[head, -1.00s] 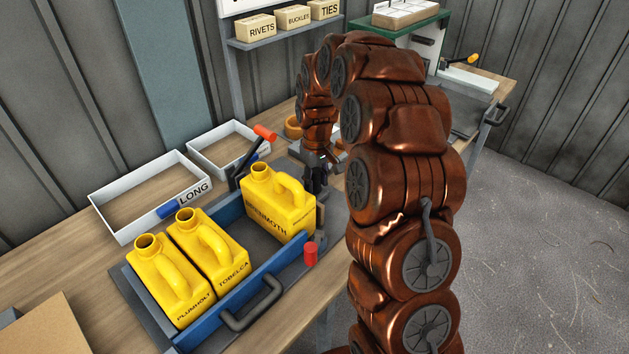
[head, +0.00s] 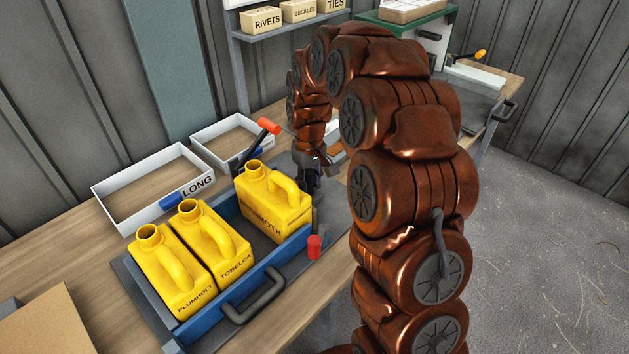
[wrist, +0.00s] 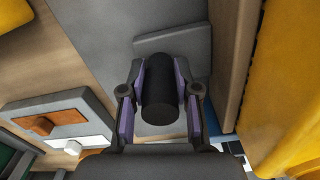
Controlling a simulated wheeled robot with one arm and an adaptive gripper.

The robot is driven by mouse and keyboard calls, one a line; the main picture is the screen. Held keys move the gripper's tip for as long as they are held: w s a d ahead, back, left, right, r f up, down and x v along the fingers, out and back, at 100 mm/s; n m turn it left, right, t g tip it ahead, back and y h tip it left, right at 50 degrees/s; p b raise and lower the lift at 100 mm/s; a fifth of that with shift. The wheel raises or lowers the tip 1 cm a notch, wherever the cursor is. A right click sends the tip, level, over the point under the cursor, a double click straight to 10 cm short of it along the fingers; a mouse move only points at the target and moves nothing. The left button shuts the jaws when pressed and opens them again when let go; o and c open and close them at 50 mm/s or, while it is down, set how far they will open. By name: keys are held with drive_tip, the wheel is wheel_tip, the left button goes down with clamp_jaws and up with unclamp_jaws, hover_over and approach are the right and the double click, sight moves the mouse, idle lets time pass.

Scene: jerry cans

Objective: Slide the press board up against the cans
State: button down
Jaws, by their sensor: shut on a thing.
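Three yellow cans stand upright in the blue tray (head: 208,328): the PLUMHOLT can (head: 172,275), the TOBELCA can (head: 217,245) beside it, and a third can (head: 272,210) whose label ends in MOTH. A gap of bare tray floor separates the third can from the TOBELCA can. In the wrist view, the brown press board (wrist: 232,60) stands along a yellow can (wrist: 290,110), with little or no gap visible. My gripper (wrist: 160,95) is shut on the board's black cylindrical handle (wrist: 160,88). In the head view my gripper (head: 309,178) is just right of the third can, and the board is mostly hidden.
A lever with an orange-red grip (head: 268,127) rises at the tray's back edge. A red knob (head: 314,247) and a dark handle (head: 253,296) are at the front. White bins, one marked LONG (head: 150,190), stand behind. A cardboard piece (head: 45,325) lies front left.

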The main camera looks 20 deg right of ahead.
drive_tip(key=c, duration=0.8)
unclamp_jaws()
drive_tip(key=shift+c, duration=0.2)
drive_tip(key=shift+r, duration=0.1)
wheel_tip(320, 180, up, 12)
drive_tip(key=shift+f, duration=0.1)
